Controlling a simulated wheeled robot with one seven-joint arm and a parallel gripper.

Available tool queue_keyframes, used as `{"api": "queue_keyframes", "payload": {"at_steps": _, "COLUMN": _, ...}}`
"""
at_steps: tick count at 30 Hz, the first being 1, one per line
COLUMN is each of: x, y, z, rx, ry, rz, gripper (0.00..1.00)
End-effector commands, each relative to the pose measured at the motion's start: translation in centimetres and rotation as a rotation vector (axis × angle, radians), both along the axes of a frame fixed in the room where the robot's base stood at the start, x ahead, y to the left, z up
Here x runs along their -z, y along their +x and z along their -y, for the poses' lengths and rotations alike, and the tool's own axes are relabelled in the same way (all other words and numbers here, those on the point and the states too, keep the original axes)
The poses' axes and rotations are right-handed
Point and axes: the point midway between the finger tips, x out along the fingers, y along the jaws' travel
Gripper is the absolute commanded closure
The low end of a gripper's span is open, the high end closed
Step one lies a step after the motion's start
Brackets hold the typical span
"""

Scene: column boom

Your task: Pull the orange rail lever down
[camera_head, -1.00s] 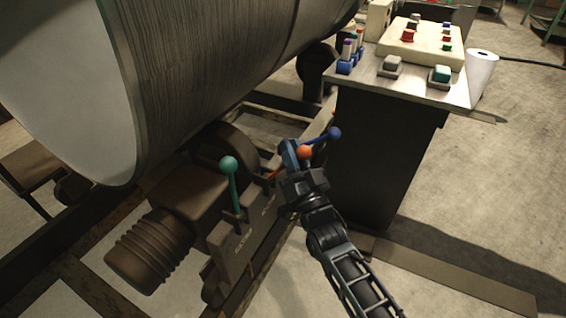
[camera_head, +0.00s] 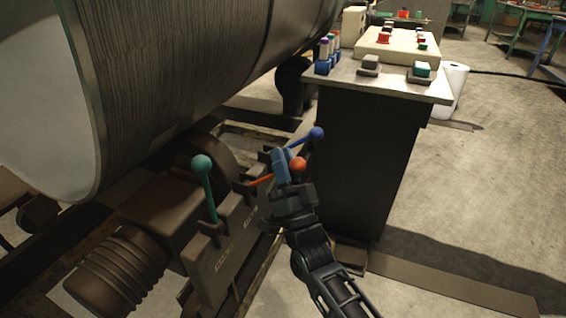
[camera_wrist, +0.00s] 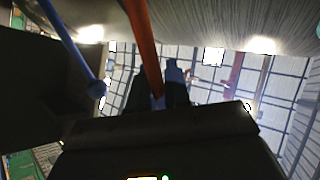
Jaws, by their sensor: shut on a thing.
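The orange rail lever (camera_head: 261,180) leans out to the right from the rail box, its shaft sloping only slightly upward to an orange ball knob (camera_head: 298,164). My gripper (camera_head: 287,163) is shut on this lever near its knob. In the wrist view the orange shaft (camera_wrist: 143,45) runs down between my gripper's fingers (camera_wrist: 158,92); its end is hidden there. A teal lever (camera_head: 204,172) stands nearly upright to the left.
A dark control pedestal (camera_head: 362,160) with a button panel (camera_head: 397,47) stands close to the right of my gripper. A large metal cylinder (camera_head: 170,70) hangs over the rails at the left. A brown ribbed motor (camera_head: 122,272) is at the lower left. Open floor lies at the right.

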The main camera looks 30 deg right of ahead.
Motion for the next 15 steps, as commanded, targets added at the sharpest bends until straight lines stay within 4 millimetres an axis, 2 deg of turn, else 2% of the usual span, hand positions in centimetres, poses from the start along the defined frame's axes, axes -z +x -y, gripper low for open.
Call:
{"api": "queue_keyframes", "payload": {"at_steps": 4, "x": 0.39, "y": -0.16, "z": 0.18, "rx": 0.003, "ry": 0.003, "rz": -0.004, "gripper": 1.0}}
{"api": "queue_keyframes", "payload": {"at_steps": 5, "x": 0.4, "y": -0.17, "z": 0.19, "rx": 0.003, "ry": 0.003, "rz": -0.004, "gripper": 0.8}}
{"api": "queue_keyframes", "payload": {"at_steps": 10, "x": 0.32, "y": -0.12, "z": 0.14, "rx": 0.002, "ry": 0.003, "rz": -0.004, "gripper": 0.64}}
{"api": "queue_keyframes", "payload": {"at_steps": 15, "x": 0.24, "y": -0.09, "z": 0.09, "rx": 0.001, "ry": 0.001, "rz": -0.003, "gripper": 0.62}}
